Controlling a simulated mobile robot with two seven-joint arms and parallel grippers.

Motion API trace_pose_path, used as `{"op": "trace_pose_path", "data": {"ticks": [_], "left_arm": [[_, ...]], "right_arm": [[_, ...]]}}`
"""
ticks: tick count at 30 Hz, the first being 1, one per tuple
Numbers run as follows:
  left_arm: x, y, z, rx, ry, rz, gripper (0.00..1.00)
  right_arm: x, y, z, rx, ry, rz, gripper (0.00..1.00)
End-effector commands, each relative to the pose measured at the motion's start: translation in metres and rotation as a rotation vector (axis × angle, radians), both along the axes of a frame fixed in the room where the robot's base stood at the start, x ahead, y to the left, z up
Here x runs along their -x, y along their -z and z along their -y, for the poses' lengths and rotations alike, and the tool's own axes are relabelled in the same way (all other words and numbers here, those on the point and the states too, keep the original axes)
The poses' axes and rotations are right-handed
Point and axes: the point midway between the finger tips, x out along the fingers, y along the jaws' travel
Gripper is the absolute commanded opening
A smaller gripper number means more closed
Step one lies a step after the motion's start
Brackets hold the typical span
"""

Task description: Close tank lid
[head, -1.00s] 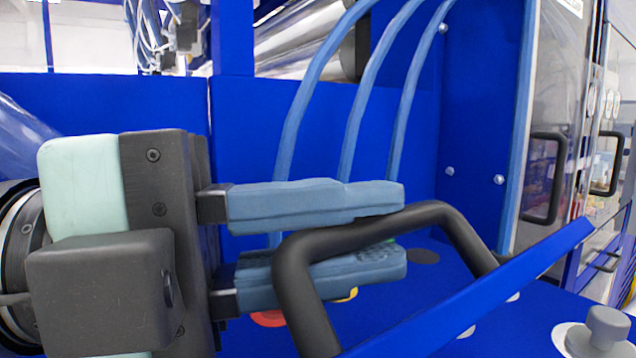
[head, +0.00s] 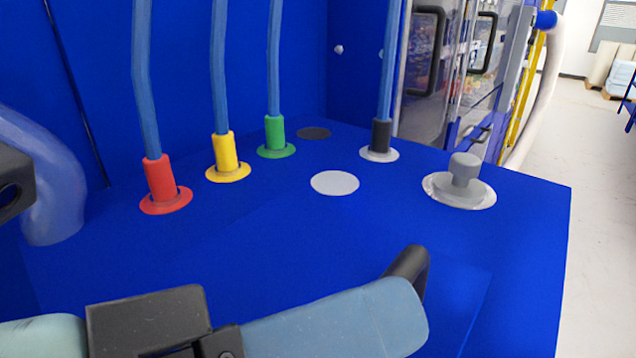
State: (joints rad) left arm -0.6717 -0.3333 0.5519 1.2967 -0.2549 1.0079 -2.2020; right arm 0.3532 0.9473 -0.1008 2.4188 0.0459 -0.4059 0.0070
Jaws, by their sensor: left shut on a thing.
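The tank lid (head: 445,285) is a blue panel in the lower middle of the head view. It now lies low and looks close to level with the blue tank top (head: 525,225); I cannot tell whether it rests fully flush. Its black bar handle (head: 410,264) shows only at its right end. My left gripper (head: 405,310), with blue-grey fingers, is shut on the handle from the left. The upper finger covers most of the handle, and the lower finger is hidden. My right gripper is not in view.
Blue hoses rise from red (head: 160,180), yellow (head: 226,152), green (head: 275,133) and black (head: 381,136) fittings behind the lid. A grey knob (head: 462,178) stands at the right. A white disc (head: 335,183) lies between them. Open floor (head: 600,220) is at the far right.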

Motion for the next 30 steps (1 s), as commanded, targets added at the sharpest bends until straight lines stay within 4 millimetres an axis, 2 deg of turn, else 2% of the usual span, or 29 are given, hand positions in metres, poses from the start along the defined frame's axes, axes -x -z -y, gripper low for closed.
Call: {"op": "trace_pose_path", "data": {"ticks": [20, 21, 22, 30], "left_arm": [[0.0050, 0.0090, 0.0033, -0.047, 0.002, 0.038, 0.00], [0.0049, 0.0091, 0.0033, -0.047, 0.003, 0.037, 0.29], [0.0049, 0.0091, 0.0033, -0.047, 0.003, 0.037, 0.39], [0.0043, 0.0094, 0.0027, -0.047, 0.001, 0.036, 0.40]], "right_arm": [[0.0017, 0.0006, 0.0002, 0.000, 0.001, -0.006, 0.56], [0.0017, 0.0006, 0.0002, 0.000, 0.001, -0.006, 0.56], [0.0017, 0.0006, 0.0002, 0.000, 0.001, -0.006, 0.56], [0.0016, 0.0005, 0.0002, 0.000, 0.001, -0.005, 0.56]]}}
